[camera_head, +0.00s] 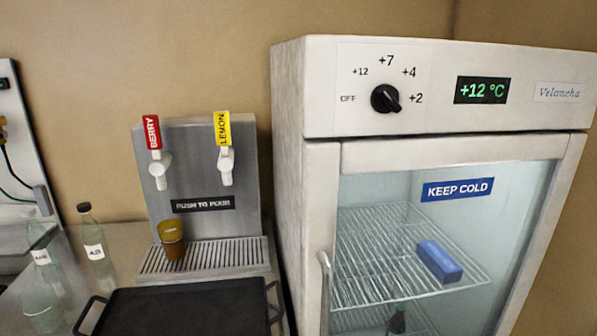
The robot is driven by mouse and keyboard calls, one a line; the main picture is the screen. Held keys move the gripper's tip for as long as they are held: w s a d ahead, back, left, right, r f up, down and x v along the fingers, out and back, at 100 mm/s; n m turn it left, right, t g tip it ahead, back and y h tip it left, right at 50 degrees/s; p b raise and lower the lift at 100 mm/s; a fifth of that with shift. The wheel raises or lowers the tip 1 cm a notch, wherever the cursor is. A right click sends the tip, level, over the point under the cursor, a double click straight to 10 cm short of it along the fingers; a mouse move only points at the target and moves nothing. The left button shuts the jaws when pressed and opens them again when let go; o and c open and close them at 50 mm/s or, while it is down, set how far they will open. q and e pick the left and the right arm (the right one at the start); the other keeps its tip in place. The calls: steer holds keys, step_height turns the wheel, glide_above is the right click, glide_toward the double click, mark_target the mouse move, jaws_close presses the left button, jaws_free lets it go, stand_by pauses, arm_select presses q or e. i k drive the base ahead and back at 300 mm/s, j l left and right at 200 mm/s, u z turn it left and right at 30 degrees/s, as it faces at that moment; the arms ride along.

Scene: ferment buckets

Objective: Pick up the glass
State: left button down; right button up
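A small glass (172,241) stands on the drip grate of the drink dispenser, under the tap with the red BERRY handle (153,133). Its upper part looks yellowish and its lower part brown. It appears upright and nothing touches it from the front. Neither of my grippers shows in this view.
A black tray (180,312) with side handles lies in front of the drip grate (226,254). Clear bottles (95,255) stand to the left. A glass-door fridge (445,110) stands close on the right, with a blue box (438,262) on its wire shelf.

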mark_target(173, 241)
steer(key=k+j+u, duration=0.1)
steer(key=j+u, duration=0.85)
steer(key=k+l, duration=0.05)
